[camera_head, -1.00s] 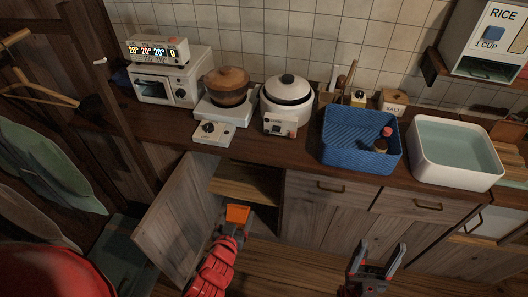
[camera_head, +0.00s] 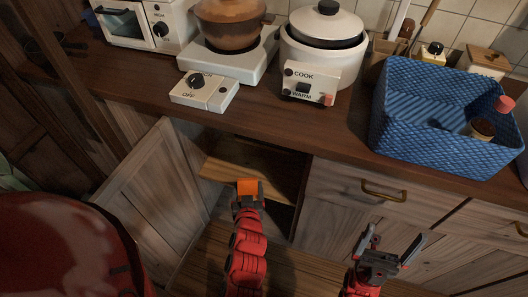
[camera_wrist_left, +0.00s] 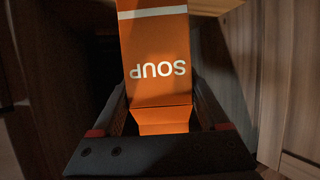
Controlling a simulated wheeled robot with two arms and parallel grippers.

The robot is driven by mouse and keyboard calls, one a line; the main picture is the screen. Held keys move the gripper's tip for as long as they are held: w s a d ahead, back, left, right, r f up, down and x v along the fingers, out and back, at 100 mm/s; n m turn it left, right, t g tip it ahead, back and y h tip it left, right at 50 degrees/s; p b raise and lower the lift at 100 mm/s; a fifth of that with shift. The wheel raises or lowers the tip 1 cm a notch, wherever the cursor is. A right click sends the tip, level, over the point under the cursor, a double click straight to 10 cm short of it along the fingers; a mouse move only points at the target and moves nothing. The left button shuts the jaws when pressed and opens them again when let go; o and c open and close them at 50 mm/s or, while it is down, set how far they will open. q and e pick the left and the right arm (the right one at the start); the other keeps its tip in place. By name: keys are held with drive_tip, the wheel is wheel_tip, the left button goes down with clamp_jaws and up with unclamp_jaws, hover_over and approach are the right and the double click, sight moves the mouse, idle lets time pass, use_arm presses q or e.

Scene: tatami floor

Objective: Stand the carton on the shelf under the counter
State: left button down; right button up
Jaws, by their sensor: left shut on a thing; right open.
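The orange carton (camera_head: 247,187) is held in my left gripper (camera_head: 247,200) at the open cupboard under the counter. In the left wrist view the carton (camera_wrist_left: 157,60) shows the word SOUP upside down between the gripper's fingers (camera_wrist_left: 160,115). The shelf (camera_head: 258,168) is a wooden board inside the cupboard, just behind the carton in the head view. I cannot tell whether the carton touches it. My right gripper (camera_head: 388,245) is open and empty in front of the drawers.
The cupboard door (camera_head: 150,195) stands open on the left. The counter (camera_head: 310,132) above carries a cooker (camera_head: 322,45), a pot on a hotplate (camera_head: 228,22) and a blue basket (camera_head: 440,110). A drawer front (camera_head: 355,185) is to the right of the opening.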

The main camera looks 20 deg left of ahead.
use_arm(q)
drive_tip(key=shift+w+f, duration=0.25)
drive_tip(key=shift+f, duration=0.1)
drive_tip(key=shift+w+f+b, duration=0.45)
drive_tip(key=shift+w+f, duration=0.35)
drive_tip(key=shift+w, duration=1.8)
drive_tip(key=shift+w+f+b, duration=0.5)
drive_tip(key=shift+w+f, duration=0.3)
drive_tip(key=shift+w, duration=1.8)
drive_tip(key=shift+w+f+b, duration=0.45)
drive_tip(key=shift+w+f, duration=0.35)
drive_tip(key=shift+w, duration=1.8)
